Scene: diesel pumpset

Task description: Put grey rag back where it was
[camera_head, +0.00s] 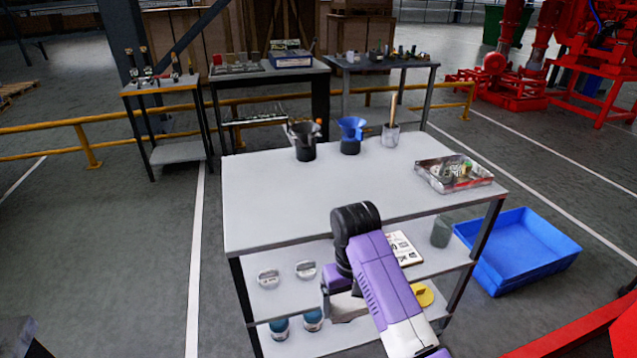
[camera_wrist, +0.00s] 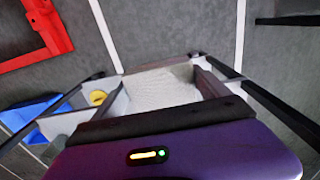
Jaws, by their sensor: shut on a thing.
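The grey rag (camera_wrist: 163,90) shows as a pale, rough-textured patch between the fingers of my gripper (camera_wrist: 162,76) in the wrist view. My gripper is shut on it. In the head view my gripper (camera_head: 335,290) is low at the front of the workbench (camera_head: 285,198), by the middle shelf. A greyish piece just below the gripper there seems to be the rag, mostly hidden by my purple arm. I cannot tell whether the rag touches the shelf.
The bench top holds a dark container with tools (camera_head: 304,140), a blue funnel (camera_head: 351,134), a cup (camera_head: 390,135) and a clear-covered tray (camera_head: 454,173). The shelf holds two light objects, a printed sheet (camera_head: 403,248) and a grey-green block (camera_head: 441,231). A blue bin (camera_head: 520,250) stands right.

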